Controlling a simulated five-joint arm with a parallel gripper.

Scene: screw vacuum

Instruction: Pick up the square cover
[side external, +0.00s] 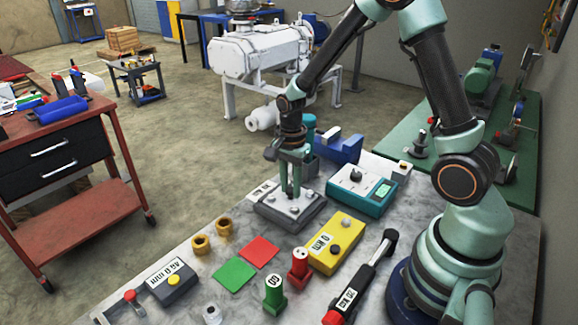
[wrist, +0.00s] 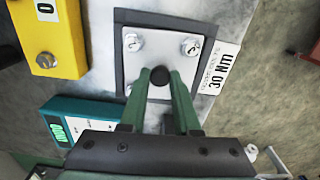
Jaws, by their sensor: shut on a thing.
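The square cover (wrist: 147,46) is a light metal plate with a bolt or hole mark at each visible corner and a dark round knob in the middle. It lies over a dark grey square base (wrist: 120,62) on the table. It also shows in the side view (side external: 275,203). My gripper (wrist: 160,82) points down over its middle, with both green fingers shut on the dark knob. The side view shows my gripper (side external: 291,192) upright above the plate. I cannot tell whether the cover touches the base. My fingers and palm hide its near part in the wrist view.
A teal meter (side external: 360,190) stands close on the right, with a blue vise (side external: 340,148) behind. A yellow box (side external: 335,243), red mat (side external: 260,251), green mat (side external: 234,274) and torque wrench (side external: 362,280) lie in front. A "30 Nm" label (wrist: 220,70) is beside the base.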

